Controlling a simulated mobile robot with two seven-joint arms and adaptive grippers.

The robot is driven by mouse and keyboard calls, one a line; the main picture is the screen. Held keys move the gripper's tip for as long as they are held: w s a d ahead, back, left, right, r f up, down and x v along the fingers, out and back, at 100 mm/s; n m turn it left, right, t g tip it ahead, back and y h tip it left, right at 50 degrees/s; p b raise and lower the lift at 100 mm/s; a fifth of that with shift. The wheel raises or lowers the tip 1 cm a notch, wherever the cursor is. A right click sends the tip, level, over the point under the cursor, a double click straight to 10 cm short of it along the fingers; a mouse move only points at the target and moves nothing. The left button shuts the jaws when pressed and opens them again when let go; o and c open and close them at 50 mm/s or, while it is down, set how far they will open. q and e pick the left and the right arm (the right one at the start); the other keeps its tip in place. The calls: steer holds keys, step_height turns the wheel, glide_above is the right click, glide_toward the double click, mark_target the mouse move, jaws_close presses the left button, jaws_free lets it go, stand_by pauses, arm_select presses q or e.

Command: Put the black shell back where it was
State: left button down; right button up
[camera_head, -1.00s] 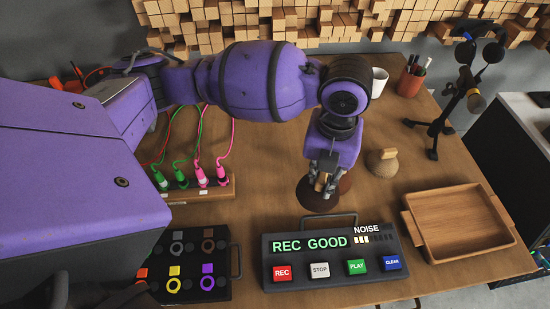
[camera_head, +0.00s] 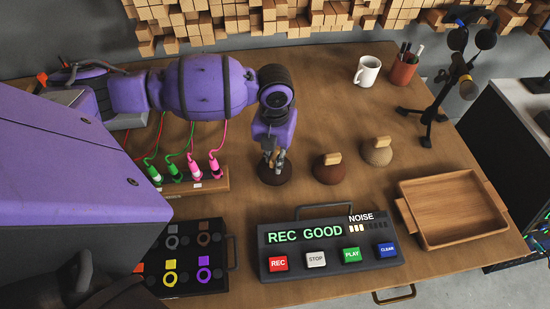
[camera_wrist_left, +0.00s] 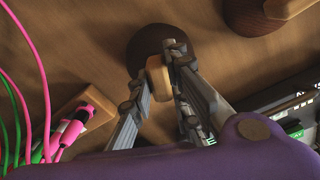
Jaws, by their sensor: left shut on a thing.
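The black shell (camera_head: 274,177) is a dark dome with a light wooden grip on top. My left gripper (camera_head: 272,158) reaches down over it and is shut on that grip. In the left wrist view the wooden grip (camera_wrist_left: 158,78) is between the fingers and the dark dome (camera_wrist_left: 148,42) is under them. The shell looks upright, on or just above the wooden table; I cannot tell whether it touches. It is left of a brown shell (camera_head: 330,170), which stands left of a tan shell (camera_head: 377,152). My right gripper is not in view.
Left of the black shell is a wooden strip (camera_head: 213,185) with green and pink cables. In front are the control box (camera_head: 330,262) and a dark ring board (camera_head: 190,285). A wooden tray (camera_head: 450,243), a mug (camera_head: 367,70), a pen cup (camera_head: 403,72) and a black stand (camera_head: 428,118) are rightward.

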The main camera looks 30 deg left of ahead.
mark_target(275, 156)
arm_select(q)
steer(key=shift+f, duration=0.85)
steer(key=shift+d, duration=0.1)
steer(key=c, duration=1.7)
jaws_free()
steer(key=shift+f, duration=0.15)
steer(key=shift+o, duration=0.2)
step_height(275, 156, up, 12)
steer(key=shift+r+p, duration=0.2)
steer(key=shift+p, duration=0.1)
